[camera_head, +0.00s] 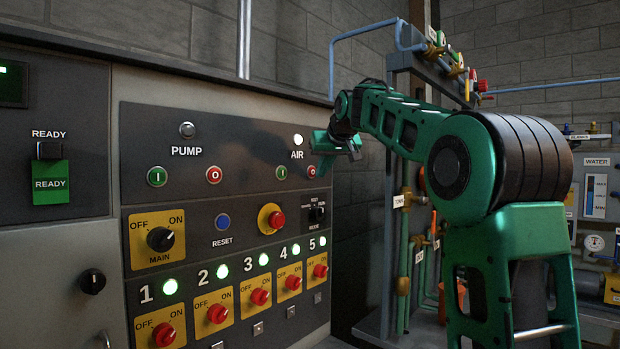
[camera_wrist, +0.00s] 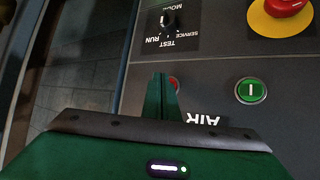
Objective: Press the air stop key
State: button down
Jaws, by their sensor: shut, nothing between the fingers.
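The red air stop key (camera_head: 311,171) is on the dark panel, right of the green air start key (camera_head: 281,173) and below the AIR label. In the wrist view the red key (camera_wrist: 175,83) is partly hidden behind my fingers; the green start key (camera_wrist: 251,91) is fully in view to the right. My gripper (camera_head: 322,172) is shut and empty, with its fingertips close to the red key. In the wrist view my shut fingertips (camera_wrist: 160,78) overlap the key's left side. I cannot tell whether they touch it. The AIR lamp (camera_head: 298,139) glows white.
A mode selector (camera_head: 317,214) and a red emergency button (camera_head: 278,220) on yellow sit below the air keys. Pump keys (camera_head: 157,176) are to the left. Several red switches with lit green lamps line the lower panel. A pipe rack (camera_head: 400,200) stands to the right.

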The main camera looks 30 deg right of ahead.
jog(key=shift+w+a, duration=0.2)
jog(key=shift+w, duration=0.35)
dwell(0.9)
jog(key=shift+s, duration=0.1)
jog(key=shift+s+d, duration=0.25)
jog(key=shift+s, duration=0.4)
jog(key=s, duration=0.1)
jog(key=s+d, duration=0.1)
jog(key=s, duration=0.2)
jog(key=shift+s+d, duration=0.35)
dwell(0.8)
